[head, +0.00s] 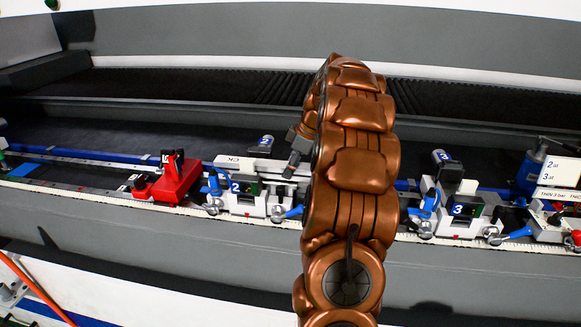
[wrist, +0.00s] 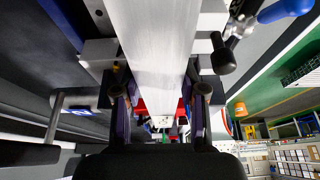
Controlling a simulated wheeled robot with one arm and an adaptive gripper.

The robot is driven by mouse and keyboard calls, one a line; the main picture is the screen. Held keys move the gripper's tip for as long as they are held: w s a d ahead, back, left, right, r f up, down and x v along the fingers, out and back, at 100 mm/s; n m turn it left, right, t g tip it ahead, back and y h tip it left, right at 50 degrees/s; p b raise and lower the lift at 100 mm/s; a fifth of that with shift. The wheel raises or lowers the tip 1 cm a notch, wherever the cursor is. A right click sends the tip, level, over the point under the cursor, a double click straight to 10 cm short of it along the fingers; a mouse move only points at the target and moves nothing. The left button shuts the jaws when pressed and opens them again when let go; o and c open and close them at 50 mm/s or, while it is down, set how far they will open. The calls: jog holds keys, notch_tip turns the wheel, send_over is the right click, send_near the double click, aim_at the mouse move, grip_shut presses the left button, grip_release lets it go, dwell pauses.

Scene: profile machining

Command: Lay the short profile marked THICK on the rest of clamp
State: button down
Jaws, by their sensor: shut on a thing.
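My gripper (head: 297,152) is shut on a pale metal profile (head: 237,162), at the clamp marked 2 (head: 246,190). In the wrist view the same profile (wrist: 160,45) runs up between the two fingers of my gripper (wrist: 160,98). The profile is over or at clamp 2; I cannot tell whether it touches the clamp. The clamp marked 3 (head: 460,209) stands to the right of my arm.
A red block (head: 177,181) sits on the rail left of clamp 2. A white sign (head: 560,172) with lines for 2 and 3 stands at the far right. Blue clamp levers (head: 293,212) stick out along the front edge. Dark machine bed lies behind the rail.

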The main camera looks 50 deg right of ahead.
jog(key=shift+f, duration=0.3)
jog(key=c, duration=0.6)
grip_release()
jog(key=v, duration=1.2)
